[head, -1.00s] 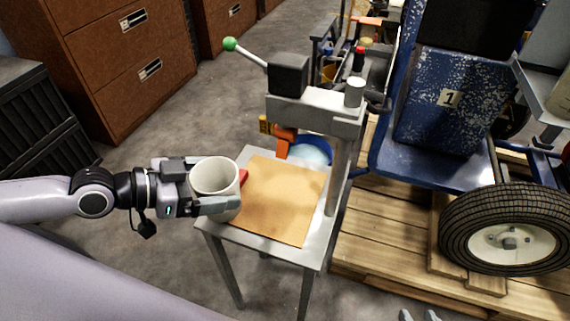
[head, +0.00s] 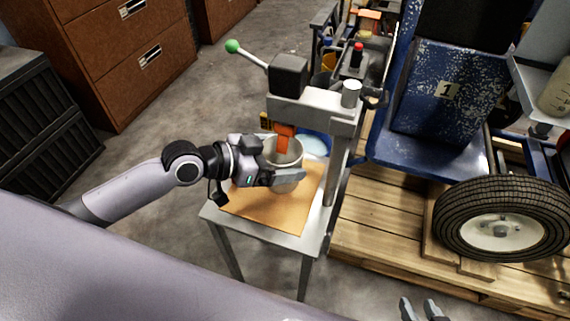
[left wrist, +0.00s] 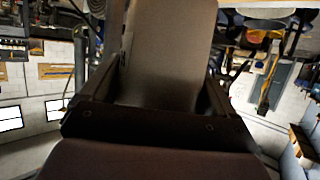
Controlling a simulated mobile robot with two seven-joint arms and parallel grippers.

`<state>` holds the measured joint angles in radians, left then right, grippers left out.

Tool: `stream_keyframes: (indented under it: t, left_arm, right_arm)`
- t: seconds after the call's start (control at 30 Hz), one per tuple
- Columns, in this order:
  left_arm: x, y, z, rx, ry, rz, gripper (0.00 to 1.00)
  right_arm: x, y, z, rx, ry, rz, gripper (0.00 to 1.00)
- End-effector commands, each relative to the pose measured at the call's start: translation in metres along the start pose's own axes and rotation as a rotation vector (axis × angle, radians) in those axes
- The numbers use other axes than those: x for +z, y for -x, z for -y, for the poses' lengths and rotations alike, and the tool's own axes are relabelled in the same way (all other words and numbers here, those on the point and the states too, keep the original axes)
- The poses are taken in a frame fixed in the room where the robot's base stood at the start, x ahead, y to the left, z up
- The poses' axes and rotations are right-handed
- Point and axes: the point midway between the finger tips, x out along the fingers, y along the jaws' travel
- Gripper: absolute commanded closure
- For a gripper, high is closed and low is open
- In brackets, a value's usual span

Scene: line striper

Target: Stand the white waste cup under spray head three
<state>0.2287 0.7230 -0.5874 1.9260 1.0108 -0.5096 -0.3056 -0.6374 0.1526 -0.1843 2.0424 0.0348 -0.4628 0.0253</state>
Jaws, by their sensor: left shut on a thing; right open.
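The white waste cup (head: 294,157) is upright in my left gripper (head: 278,174), which is shut on its sides. In the head view it is over the tan board (head: 250,208) on the small metal stand. The orange spray head (head: 285,136) overlaps the cup's mouth in the picture. I cannot tell how high the cup is above the board, or whether its base touches. In the left wrist view the cup (left wrist: 168,50) fills the space between the fingers. My right gripper (head: 422,309) is open and empty at the bottom edge.
A grey post and crossbar (head: 315,107) with a green-knobbed lever (head: 233,46) stand over the board. A wooden pallet (head: 385,228) with a tyre (head: 500,222) and blue seat is at the right. The board's front part is bare.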

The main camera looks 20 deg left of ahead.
Motion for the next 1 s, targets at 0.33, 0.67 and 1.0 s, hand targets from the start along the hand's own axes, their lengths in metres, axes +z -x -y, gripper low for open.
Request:
stream_keyframes:
  t: [0.33,0.67,1.0]
  left_arm:
    - [0.021,-0.017,0.000,0.000,0.002,0.002,0.41]
    - [0.029,-0.020,0.000,0.000,-0.001,-0.001,0.41]
    - [0.032,-0.021,0.000,0.000,-0.001,0.000,0.00]
  right_arm:
    - [0.005,-0.006,0.000,0.000,0.000,-0.004,0.57]
    - [0.006,-0.007,0.000,0.000,0.000,-0.004,0.57]
    - [0.008,-0.008,-0.001,0.000,-0.001,-0.004,0.57]
